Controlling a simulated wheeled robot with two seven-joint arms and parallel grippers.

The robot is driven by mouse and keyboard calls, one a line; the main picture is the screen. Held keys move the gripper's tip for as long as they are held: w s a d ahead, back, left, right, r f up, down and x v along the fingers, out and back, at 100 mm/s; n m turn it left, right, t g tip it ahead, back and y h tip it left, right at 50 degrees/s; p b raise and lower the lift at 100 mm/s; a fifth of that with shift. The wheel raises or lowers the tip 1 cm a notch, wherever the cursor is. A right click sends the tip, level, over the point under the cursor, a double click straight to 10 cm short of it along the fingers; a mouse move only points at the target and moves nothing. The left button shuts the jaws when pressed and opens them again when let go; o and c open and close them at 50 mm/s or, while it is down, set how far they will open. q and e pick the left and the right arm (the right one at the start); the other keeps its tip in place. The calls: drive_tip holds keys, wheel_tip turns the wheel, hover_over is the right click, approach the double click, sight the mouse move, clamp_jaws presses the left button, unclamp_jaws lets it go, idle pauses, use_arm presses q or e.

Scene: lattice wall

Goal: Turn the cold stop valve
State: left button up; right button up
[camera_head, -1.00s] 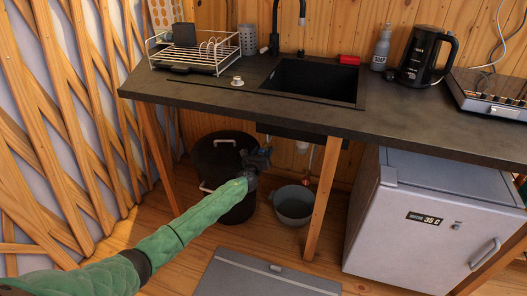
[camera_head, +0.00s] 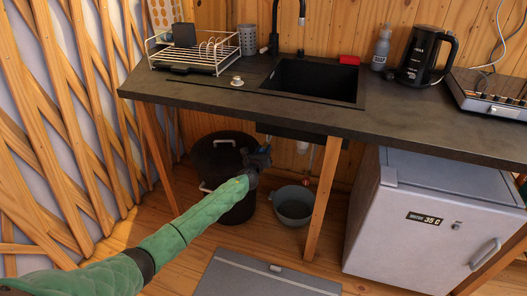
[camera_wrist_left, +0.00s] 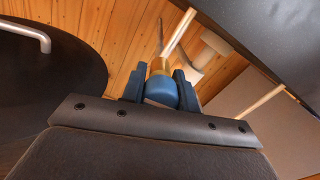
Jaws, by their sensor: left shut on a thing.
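My left gripper (camera_head: 264,153) reaches in under the counter, below the black sink (camera_head: 312,80). In the left wrist view, its two dark fingers (camera_wrist_left: 161,88) are shut on a rounded blue knob, the cold stop valve (camera_wrist_left: 161,90). A brass-coloured fitting (camera_wrist_left: 160,67) shows just behind the knob, with a pale pipe (camera_wrist_left: 178,30) beyond it. In the head view the valve is hidden behind the gripper. My right gripper is not in view.
A black lidded bin (camera_head: 222,160) stands just left of the gripper. A grey bucket (camera_head: 294,205) sits on the floor to its right, near a wooden table leg (camera_head: 320,200). A small white fridge (camera_head: 430,220) stands further right. The counter (camera_head: 200,92) is above.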

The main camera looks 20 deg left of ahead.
use_arm(q)
drive_tip(key=n+b, duration=0.2)
drive_tip(key=n, duration=0.1)
drive_tip(key=shift+f, duration=0.2)
drive_tip(key=n+b, duration=0.1)
drive_tip(key=n, duration=0.3)
drive_tip(key=shift+r, duration=0.1)
drive_tip(key=n+b, duration=0.1)
drive_tip(key=n, duration=0.2)
drive_tip(key=shift+n, duration=0.3)
drive_tip(key=n, duration=0.3)
drive_tip(key=shift+n, duration=0.3)
drive_tip(key=shift+n+p, duration=0.3)
drive_tip(key=shift+n, duration=1.3)
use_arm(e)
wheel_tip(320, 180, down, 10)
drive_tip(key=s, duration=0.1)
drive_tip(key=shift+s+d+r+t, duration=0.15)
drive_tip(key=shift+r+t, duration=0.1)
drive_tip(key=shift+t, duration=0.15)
use_arm(q)
drive_tip(key=o, duration=1)
drive_tip(key=shift+a, duration=0.1)
